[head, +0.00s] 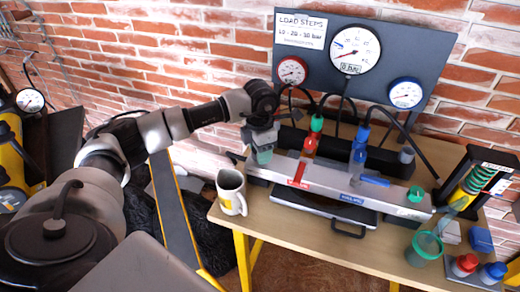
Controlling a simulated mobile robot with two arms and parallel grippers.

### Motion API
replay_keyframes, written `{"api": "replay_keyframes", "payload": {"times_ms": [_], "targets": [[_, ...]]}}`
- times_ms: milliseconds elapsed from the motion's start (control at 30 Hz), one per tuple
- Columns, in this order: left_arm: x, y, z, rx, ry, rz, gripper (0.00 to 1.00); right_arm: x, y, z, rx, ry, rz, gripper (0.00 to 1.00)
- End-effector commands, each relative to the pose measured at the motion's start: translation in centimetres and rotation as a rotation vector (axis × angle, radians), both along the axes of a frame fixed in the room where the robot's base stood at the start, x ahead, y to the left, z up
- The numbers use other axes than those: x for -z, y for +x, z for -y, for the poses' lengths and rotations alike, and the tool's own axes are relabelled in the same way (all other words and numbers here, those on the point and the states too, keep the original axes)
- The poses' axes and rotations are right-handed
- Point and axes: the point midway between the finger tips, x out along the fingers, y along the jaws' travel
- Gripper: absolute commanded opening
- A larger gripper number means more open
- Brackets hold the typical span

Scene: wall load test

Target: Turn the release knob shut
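A silver manifold bar (335,183) lies across the bench. It carries a red lever (299,172) and a blue lever (375,180), with a red fitting (310,145) and a blue fitting (359,151) behind them. A small green knob (416,193) sits at its right end. My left gripper (263,148) points down at the bar's left end. A teal-green piece (264,157) shows at its fingertips. I cannot tell whether this is a knob in its grasp or part of the gripper. No label names the release knob legibly. My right gripper is out of view.
A dark panel (436,60) with several gauges stands behind the bar, with black hoses hanging down. A white mug (231,190) stands close below my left gripper. A green-tinted cup (424,248) and a spring unit (479,179) stand at the right. The wooden bench front (290,222) is partly clear.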

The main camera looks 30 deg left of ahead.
Motion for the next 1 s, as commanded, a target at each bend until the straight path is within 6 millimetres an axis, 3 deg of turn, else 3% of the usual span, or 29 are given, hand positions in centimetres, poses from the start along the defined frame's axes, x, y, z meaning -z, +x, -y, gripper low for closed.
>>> {"api": "replay_keyframes", "payload": {"times_ms": [33, 167, 533, 1000], "targets": [[-0.2, 0.1, 0.0, 0.000, 0.000, 0.005, 0.56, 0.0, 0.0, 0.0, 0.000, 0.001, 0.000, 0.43], [-0.1, 0.1, 0.0, -0.001, 0.000, 0.004, 0.74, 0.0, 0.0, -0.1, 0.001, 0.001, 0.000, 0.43], [-0.9, 0.1, 0.0, -0.002, 0.001, 0.003, 0.74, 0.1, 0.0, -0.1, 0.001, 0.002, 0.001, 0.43], [-9.4, 0.1, 0.0, -0.001, 0.000, 0.005, 0.74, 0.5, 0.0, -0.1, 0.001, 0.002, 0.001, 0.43]]}}
